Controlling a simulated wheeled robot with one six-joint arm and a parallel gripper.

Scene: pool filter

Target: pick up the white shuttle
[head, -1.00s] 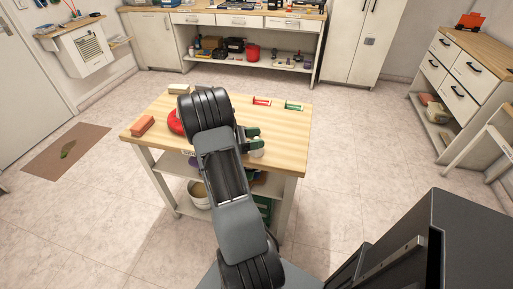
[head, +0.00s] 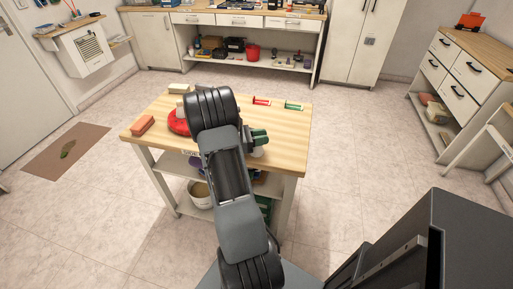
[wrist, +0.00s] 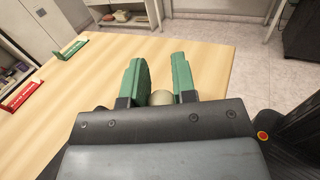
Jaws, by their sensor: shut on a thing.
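My gripper (head: 259,138) is over the right part of the wooden table (head: 225,115). Its two green fingers, also seen in the wrist view (wrist: 160,84), are shut on a pale, rounded thing, which I take to be the white shuttle (wrist: 162,97). Only its rounded top shows between the fingers. In the head view a bit of the white shuttle (head: 257,152) shows just below the fingers, near the table's front edge. The rest is hidden by my gripper, and I cannot tell whether it touches the tabletop.
An orange-brown block (head: 143,125), a red round thing (head: 178,122) and a cream block (head: 179,88) are on the left. The tabletop's right side is clear.

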